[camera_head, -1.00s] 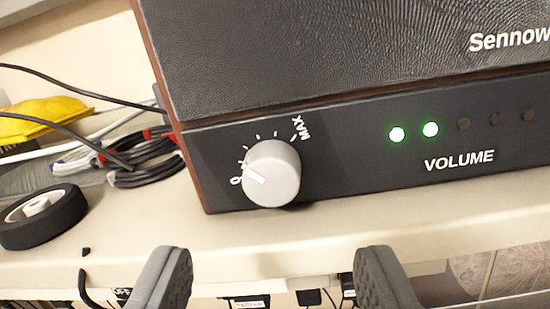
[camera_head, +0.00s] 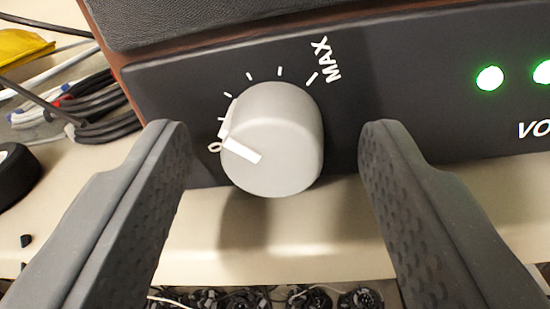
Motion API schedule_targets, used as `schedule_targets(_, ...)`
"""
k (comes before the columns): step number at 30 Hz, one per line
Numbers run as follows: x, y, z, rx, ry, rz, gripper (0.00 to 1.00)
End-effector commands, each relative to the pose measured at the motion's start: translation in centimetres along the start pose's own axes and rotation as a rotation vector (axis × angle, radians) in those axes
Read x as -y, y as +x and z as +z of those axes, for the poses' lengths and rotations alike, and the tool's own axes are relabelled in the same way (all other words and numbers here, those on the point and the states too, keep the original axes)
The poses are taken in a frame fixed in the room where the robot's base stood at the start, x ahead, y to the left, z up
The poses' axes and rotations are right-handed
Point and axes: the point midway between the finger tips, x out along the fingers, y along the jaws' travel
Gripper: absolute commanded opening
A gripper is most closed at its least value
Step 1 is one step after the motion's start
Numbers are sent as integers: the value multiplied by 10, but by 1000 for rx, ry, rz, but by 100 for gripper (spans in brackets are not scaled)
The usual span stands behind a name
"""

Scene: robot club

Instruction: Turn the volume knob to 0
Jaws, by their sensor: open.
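The volume knob (camera_head: 280,125) is a light grey cylinder on the front of a dark amplifier (camera_head: 400,60). Its white pointer line (camera_head: 240,149) points left and slightly up, close to the 0 mark (camera_head: 215,147) of the dial. The MAX mark (camera_head: 327,60) is at the dial's upper right. My gripper (camera_head: 275,150) is open, with one finger to the left of the knob and one to the right. Gaps show between each finger and the knob, so neither appears to touch it. Two green lights, the right one cut by the frame edge, are lit (camera_head: 490,78).
The amplifier stands on a pale shelf (camera_head: 280,245). Black and white cables (camera_head: 95,120), a yellow object (camera_head: 22,46) and part of a black wheel (camera_head: 15,175) lie to the left. Several dark parts show below the shelf's front edge.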

Motion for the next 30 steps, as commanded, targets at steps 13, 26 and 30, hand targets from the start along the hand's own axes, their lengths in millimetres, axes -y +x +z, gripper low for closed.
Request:
schedule_targets(13,-2,0,0,1,-2,0,6)
schedule_targets(26,0,0,0,13,-181,3,7)
schedule_targets(30,1,0,0,21,-304,4,7)
